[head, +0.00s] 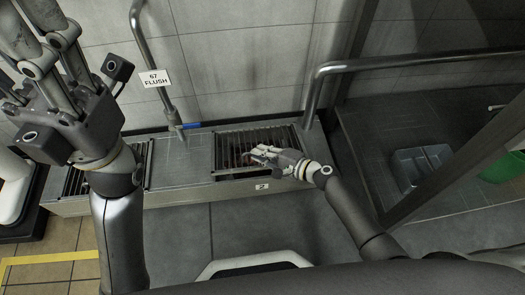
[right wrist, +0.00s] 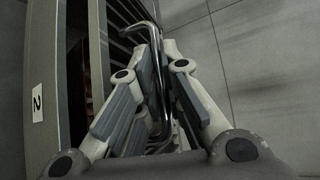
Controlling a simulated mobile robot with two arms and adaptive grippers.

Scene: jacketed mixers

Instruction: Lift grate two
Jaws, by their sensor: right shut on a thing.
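Grate two (head: 268,136) is a dark slatted metal grate over an opening in the grey ledge, behind a small label (head: 262,187) reading 2. My right gripper (head: 258,152) is over its middle. In the right wrist view the right gripper (right wrist: 158,105) is shut on a bent metal handle (right wrist: 154,38) beside the slats (right wrist: 121,20). The fingers hide part of the handle. I cannot tell whether the grate is raised. My left gripper (head: 42,30) is at the upper left, away from the grates; its fingertips are cut off by the frame edge.
Another slatted grate (head: 76,180) is at the left, partly behind my left arm. A sign (head: 155,78) reading 67 FLUSH hangs on a pipe with a blue handle (head: 190,125). A metal rail (head: 420,62) runs at the right. A grey bin (head: 420,165) stands beyond a frame post.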

